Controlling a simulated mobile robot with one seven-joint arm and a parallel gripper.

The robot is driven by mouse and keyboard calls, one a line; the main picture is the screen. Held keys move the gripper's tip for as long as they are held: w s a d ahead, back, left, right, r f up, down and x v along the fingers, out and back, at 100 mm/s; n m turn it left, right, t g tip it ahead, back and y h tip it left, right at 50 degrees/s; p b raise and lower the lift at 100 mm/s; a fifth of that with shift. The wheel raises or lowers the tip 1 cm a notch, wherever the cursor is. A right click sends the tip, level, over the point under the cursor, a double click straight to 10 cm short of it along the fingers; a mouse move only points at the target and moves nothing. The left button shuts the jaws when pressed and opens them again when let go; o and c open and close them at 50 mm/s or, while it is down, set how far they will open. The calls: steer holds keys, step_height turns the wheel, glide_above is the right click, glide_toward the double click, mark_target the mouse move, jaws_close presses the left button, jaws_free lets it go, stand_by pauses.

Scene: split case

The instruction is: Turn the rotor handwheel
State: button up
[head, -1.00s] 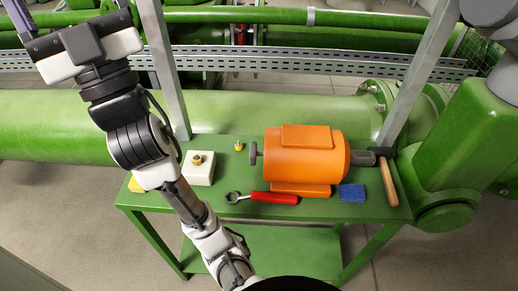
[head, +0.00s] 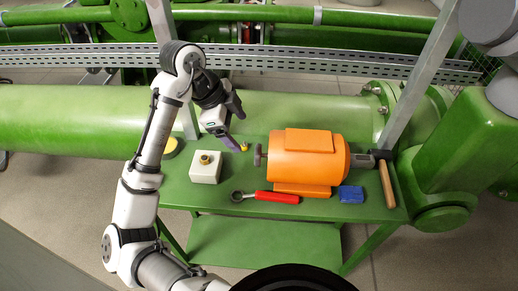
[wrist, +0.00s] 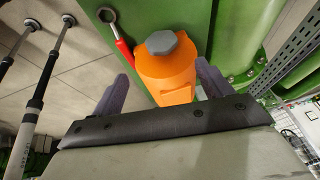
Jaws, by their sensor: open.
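The orange motor housing (head: 308,160) lies on the green bench with the grey rotor handwheel (head: 257,155) at its left end. In the wrist view the handwheel (wrist: 161,43) shows as a grey many-sided disc in front of the orange housing (wrist: 170,80). My gripper (head: 236,142) hangs over the bench, left of the handwheel and apart from it. Its dark fingers are spread and empty. In the wrist view my gripper (wrist: 162,72) has one finger on each side of the housing in the picture, with the handwheel roughly centred above. The exact distance to the wheel is hard to tell.
The green bench (head: 225,205) holds a white block (head: 204,173) with a brass knob, a red-handled ring wrench (head: 277,197), a blue block (head: 351,194) and a hammer (head: 388,183). Slanted grey posts flank the bench.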

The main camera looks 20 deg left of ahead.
mark_target(261, 157)
steer(key=p+x, duration=0.1)
steer(key=x, duration=1.2)
steer(key=shift+w+d+f, duration=0.1)
steer(key=shift+w+f, duration=0.1)
steer(key=shift+f, duration=0.1)
steer(key=c, duration=1)
steer(key=shift+r+p, duration=0.1)
steer(key=shift+p, duration=0.3)
